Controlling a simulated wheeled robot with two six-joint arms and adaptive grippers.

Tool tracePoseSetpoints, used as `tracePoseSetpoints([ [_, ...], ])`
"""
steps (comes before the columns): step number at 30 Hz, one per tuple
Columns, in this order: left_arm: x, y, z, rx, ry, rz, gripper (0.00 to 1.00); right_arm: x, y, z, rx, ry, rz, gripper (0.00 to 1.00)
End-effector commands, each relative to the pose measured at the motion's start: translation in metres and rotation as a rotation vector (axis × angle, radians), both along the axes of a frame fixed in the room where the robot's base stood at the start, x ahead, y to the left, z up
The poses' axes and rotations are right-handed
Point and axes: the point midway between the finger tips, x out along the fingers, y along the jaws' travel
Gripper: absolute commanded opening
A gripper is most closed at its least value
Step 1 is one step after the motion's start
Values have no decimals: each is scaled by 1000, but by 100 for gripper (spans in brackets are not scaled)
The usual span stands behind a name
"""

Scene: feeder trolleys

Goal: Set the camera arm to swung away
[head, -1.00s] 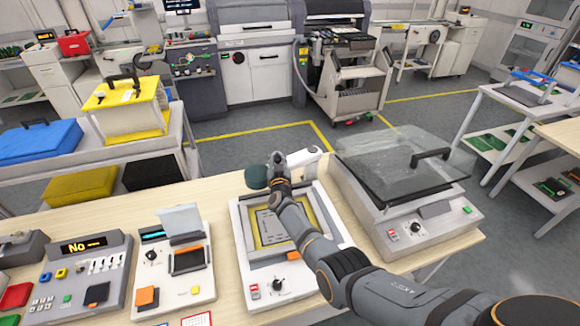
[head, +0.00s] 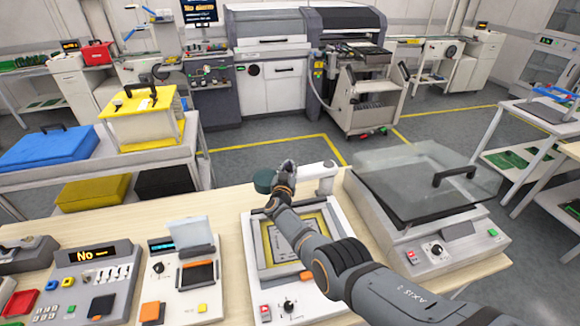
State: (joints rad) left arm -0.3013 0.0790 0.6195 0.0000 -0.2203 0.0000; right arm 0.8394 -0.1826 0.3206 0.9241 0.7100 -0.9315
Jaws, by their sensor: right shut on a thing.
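The camera arm (head: 319,173) is a white piece at the back of a white bench unit (head: 252,254). It reaches left behind my gripper, and a dark green round head (head: 265,181) shows at its left end. The head hangs over the back-left part of the unit's framed plate. My right gripper (head: 286,170) is shut on the camera arm, between the green head and the white post. My gripper hides the middle of the arm and the exact grip. My left gripper is out of view.
A unit with a glass lid (head: 425,185) stands close on the right of my right arm. Small devices with displays (head: 92,280) line the bench on the left. A trolley with a yellow box (head: 145,115) stands behind.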

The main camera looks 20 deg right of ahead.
Motion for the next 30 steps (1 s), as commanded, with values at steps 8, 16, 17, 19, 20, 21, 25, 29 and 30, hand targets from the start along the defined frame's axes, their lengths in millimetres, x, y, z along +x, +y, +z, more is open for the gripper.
tracePoseSetpoints([
  [8,2,0,0,1,-3,0,0,-1,4,-2,4,4,7,47],
  [16,2,3,0,4,-3,-1,0,0,2,-1,2,1,4,47],
  [17,2,3,0,4,-3,-1,0,0,2,0,3,1,3,47],
  [19,2,3,0,3,-3,-1,0,0,2,2,1,1,2,47],
  [20,2,3,0,3,-3,-1,0,0,2,3,2,0,1,47],
  [21,2,2,0,3,-3,-1,0,1,2,5,3,1,0,47],
  [25,2,2,0,2,-2,0,0,0,2,17,4,-1,0,47],
  [29,1,1,0,1,-2,0,0,0,3,39,6,-4,3,47],
  [30,1,1,0,1,-2,0,0,0,3,46,5,-2,3,47],
])
